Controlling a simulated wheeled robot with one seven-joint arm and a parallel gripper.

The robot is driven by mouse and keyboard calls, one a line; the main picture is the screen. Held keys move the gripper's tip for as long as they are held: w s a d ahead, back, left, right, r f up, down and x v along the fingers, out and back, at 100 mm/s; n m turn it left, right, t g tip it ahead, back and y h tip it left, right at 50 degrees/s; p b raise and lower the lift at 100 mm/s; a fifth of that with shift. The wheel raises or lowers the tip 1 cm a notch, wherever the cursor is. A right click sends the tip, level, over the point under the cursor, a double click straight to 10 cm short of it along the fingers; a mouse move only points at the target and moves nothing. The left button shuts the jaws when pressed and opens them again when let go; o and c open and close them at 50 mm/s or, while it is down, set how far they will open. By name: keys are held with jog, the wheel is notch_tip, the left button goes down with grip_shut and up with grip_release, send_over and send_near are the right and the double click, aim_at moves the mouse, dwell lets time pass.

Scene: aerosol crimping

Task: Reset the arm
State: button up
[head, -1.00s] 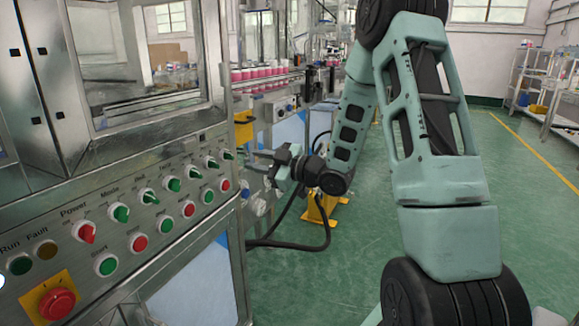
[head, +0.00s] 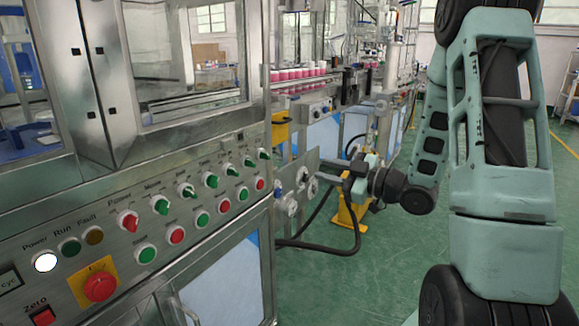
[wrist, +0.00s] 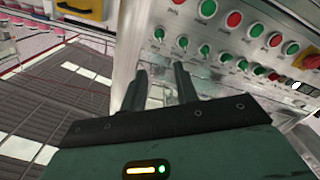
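My arm (head: 500,150) rises at the right of the head view and bends down toward the machine. My gripper (head: 322,168) is at its end, pointing left, just right of the control panel's end in that view. In the wrist view my gripper (wrist: 158,88) shows two dark fingers with a clear gap between them. The gripper is open and nothing is held. The fingers are in front of the metal side of the machine and look apart from the panel's knobs.
The control panel (head: 110,205) carries green and red knobs, buttons and a red emergency stop (head: 100,286). Behind stands a conveyor with red-and-white cans (head: 300,74). A black hose (head: 325,248) hangs below my gripper. Green floor (head: 390,270) lies open at the centre right.

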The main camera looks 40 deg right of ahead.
jog(key=w+a+f+g+h, duration=0.1)
jog(key=w+a+g, duration=0.15)
jog(key=a, duration=0.25)
jog(key=w+a+f+g+h, duration=0.1)
jog(key=w+a+f+g, duration=0.15)
jog(key=a, duration=0.25)
jog(key=s+a+f+m+g+h, duration=0.1)
jog(key=s+a+f+m+g, duration=0.15)
jog(key=a, duration=0.85)
jog(key=s+a+g+h, duration=0.1)
jog(key=s+a+g, duration=0.3)
jog(key=s+a, duration=0.55)
jog(key=s+a+g+h, duration=0.1)
jog(key=s+a+g, duration=0.35)
jog(key=s, duration=0.95)
notch_tip(320, 180, up, 21)
jog(key=s+g+p, duration=0.1)
jog(key=p, duration=1.9)
jog(key=shift+s+d+f+h, duration=0.2)
jog(key=shift+s+d+h, duration=0.1)
